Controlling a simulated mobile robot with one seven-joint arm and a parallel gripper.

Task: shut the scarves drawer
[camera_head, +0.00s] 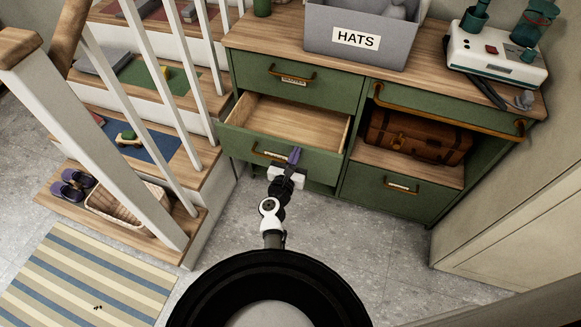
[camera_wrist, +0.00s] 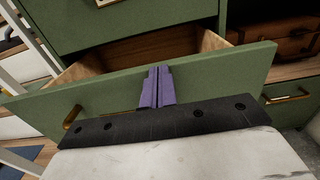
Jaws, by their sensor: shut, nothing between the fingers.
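One green drawer (camera_head: 240,140) stands pulled out of the left side of the cabinet, below a closed drawer (camera_head: 335,90). Its wooden inside looks empty. Its front carries a brass handle and a small label that I cannot read. In the wrist view the open drawer's front (camera_wrist: 225,75) runs across the picture, with its handle at the left. My gripper (camera_head: 294,157) has its purple fingers shut and empty at the drawer front, right of the handle. In the wrist view the fingertips (camera_wrist: 158,72) reach the front's top edge; I cannot tell whether they touch it.
A grey HATS bin (camera_head: 320,40) and a white machine (camera_head: 495,55) stand on the cabinet top. A brown suitcase (camera_head: 400,138) lies in the open compartment at right, above a closed drawer (camera_head: 380,195). A stair railing (camera_head: 95,130) stands left. The floor in front is clear.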

